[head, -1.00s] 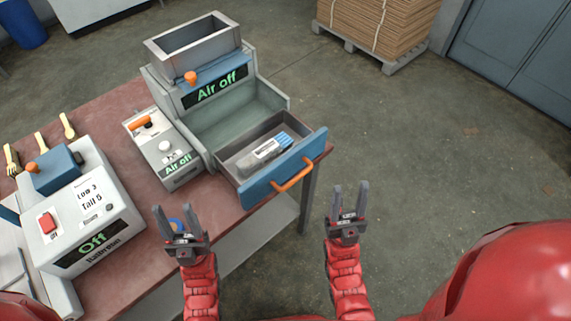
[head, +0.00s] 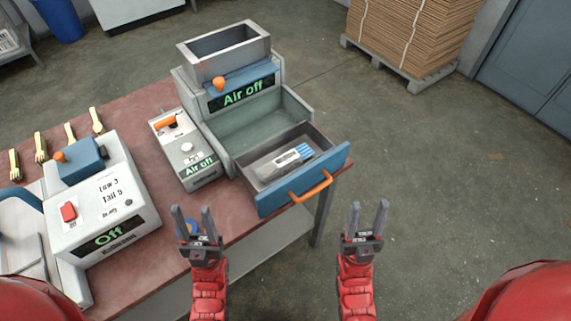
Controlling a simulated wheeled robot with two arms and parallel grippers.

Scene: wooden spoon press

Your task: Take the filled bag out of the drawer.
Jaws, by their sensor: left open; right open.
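The drawer (head: 327,179) with a blue front and an orange handle (head: 312,188) is pulled open from the grey press machine (head: 262,122). The filled bag (head: 285,163) lies in it, grey with a white label and a blue striped end at the right. My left gripper (head: 195,224) is open and empty, over the table's front edge, left of and in front of the drawer. My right gripper (head: 367,218) is open and empty, to the right of and in front of the drawer, over the floor. Neither touches the drawer or the bag.
A small control box with an orange lever (head: 187,152) stands left of the drawer, showing "Air off". A white machine (head: 103,207) reading "Off" stands at the table's left. Several wooden pieces (head: 70,133) lie behind it. Right of the table (head: 172,218) is free floor.

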